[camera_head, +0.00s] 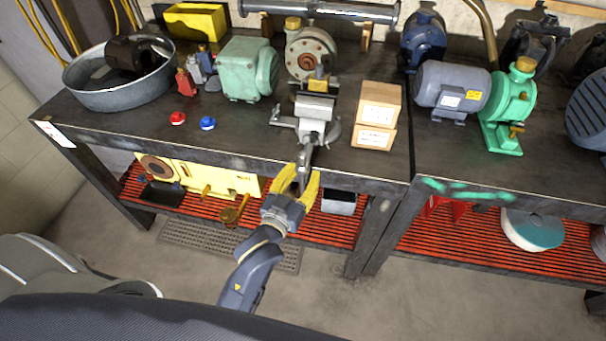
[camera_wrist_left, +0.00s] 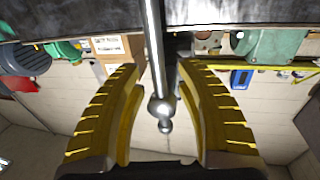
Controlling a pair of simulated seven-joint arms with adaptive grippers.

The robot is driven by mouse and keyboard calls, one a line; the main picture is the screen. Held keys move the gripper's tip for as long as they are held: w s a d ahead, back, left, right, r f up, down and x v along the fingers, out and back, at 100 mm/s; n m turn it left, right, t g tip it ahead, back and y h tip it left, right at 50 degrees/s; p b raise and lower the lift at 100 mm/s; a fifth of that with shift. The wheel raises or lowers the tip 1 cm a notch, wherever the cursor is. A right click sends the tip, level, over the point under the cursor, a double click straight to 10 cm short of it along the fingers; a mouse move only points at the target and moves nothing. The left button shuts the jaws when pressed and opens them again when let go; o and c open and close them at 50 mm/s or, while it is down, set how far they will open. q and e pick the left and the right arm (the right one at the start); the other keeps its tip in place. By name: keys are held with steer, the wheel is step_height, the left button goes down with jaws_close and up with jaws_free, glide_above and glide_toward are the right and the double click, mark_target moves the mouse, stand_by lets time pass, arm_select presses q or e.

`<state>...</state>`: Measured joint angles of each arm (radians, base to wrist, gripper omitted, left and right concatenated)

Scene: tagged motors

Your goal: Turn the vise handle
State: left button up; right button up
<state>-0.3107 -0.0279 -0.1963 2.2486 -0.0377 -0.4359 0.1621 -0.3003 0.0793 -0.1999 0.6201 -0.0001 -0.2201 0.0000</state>
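The grey metal vise (camera_head: 316,108) is mounted at the front edge of the dark workbench. Its handle (camera_head: 304,160) is below the jaws, in front of the bench edge. My left gripper (camera_head: 302,174) has its yellow fingers pointing up at the handle. In the left wrist view, a shiny metal bar (camera_wrist_left: 153,45) with a ball end (camera_wrist_left: 161,108) lies between the fingers. The left gripper (camera_wrist_left: 160,72) is open, with a gap visible on each side of the bar. My right gripper is not in view.
Cardboard boxes (camera_head: 376,115) stand right of the vise. A green motor (camera_head: 247,69), red cap (camera_head: 177,118) and blue cap (camera_head: 208,123) are to its left. The red slatted lower shelf (camera_head: 327,229) holds a yellow unit (camera_head: 205,178) and a grey bin (camera_head: 339,202).

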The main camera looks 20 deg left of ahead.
arm_select(q)
steer(key=shift+o, duration=0.3)
jaws_close()
